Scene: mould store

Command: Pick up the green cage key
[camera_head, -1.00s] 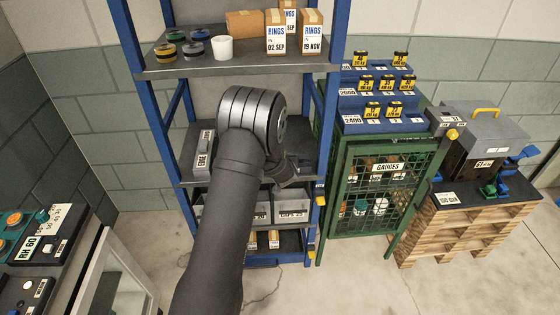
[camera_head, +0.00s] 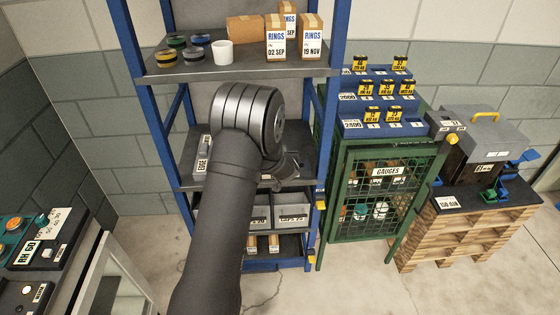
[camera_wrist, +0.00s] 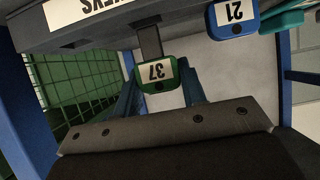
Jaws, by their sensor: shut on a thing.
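The green cage key has a green tag marked 37 (camera_wrist: 156,73), seen upside down in the wrist view. The tag hangs from a dark strip below a board labelled KEYS (camera_wrist: 84,10). My gripper (camera_wrist: 157,84) is shut on the green key, with one blue-grey finger on each side of the tag. A blue tag marked 21 (camera_wrist: 233,17) hangs to its right in the picture, apart from the fingers. In the head view my gripper (camera_head: 287,167) shows small at the blue rack's middle shelf, partly behind my wrist. I cannot make out the green key there.
The blue rack (camera_head: 330,95) holds ring boxes (camera_head: 312,38) and a white cup (camera_head: 222,52) on its upper shelf. A green mesh gauge cage (camera_head: 385,195) stands right of it. A wooden pallet stack (camera_head: 465,235) is further right. Open floor lies in front.

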